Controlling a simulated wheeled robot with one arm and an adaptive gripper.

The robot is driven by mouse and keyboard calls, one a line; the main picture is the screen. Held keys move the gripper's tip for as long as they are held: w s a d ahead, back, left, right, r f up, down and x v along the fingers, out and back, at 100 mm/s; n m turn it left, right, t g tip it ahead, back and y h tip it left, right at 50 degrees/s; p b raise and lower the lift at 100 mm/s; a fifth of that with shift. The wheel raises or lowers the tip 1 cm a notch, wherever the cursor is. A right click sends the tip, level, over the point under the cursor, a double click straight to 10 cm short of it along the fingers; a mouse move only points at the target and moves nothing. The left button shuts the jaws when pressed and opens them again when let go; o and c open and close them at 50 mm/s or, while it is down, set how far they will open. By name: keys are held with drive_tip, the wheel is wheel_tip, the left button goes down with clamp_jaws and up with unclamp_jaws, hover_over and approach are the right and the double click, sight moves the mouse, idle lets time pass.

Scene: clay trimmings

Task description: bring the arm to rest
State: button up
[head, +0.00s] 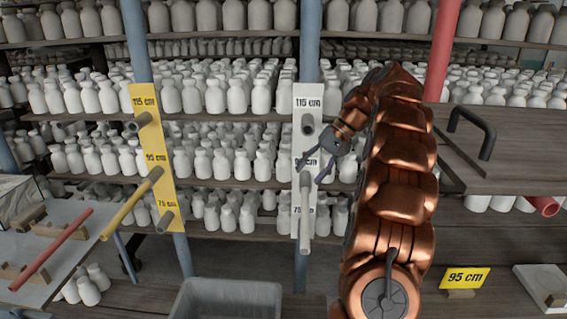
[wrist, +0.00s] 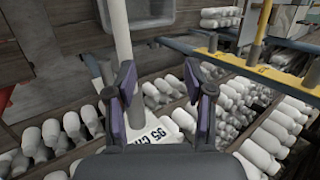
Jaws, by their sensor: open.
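My copper-coloured arm (head: 393,190) rises at the right of the head view and bends down to my gripper (head: 313,178). The gripper is open in front of the white board (head: 306,97), partly covering its middle label. In the wrist view my gripper (wrist: 167,82) has its two dark fingers spread, with nothing held between them. A pale bar (head: 305,215) stands out from the white board just below the gripper. A pale bar also shows beyond the left finger in the wrist view (wrist: 117,28); I cannot tell whether they touch.
A yellow board (head: 150,128) with pegs and a yellow bar (head: 132,203) is at left. A red bar (head: 50,250) lies over a bench. Shelves of pale bottles fill the back. A grey bin (head: 228,292) stands below. A wooden panel with a dark handle (head: 487,135) is at right.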

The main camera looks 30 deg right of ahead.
drive_tip(key=s+a+n+g+h+p, duration=0.15)
drive_tip(key=s+a, duration=0.35)
drive_tip(key=a, duration=0.7)
drive_tip(key=s+a+n+g+h+p, duration=0.15)
drive_tip(key=s+a, duration=0.35)
drive_tip(key=a, duration=0.6)
drive_tip(key=s+a+f+n+h, duration=0.1)
drive_tip(key=s+a+f+n, duration=0.1)
drive_tip(key=s, duration=0.9)
drive_tip(key=s+a+f+n+g+h+p, duration=0.1)
drive_tip(key=s+a+f, duration=0.3)
drive_tip(key=s, duration=0.8)
drive_tip(key=shift+s+f+n+h, duration=0.2)
drive_tip(key=shift+f+n+h, duration=0.2)
drive_tip(key=shift+f+h, duration=0.35)
drive_tip(key=shift+r, duration=0.1)
drive_tip(key=shift+d, duration=0.1)
drive_tip(key=shift+c, duration=1.1)
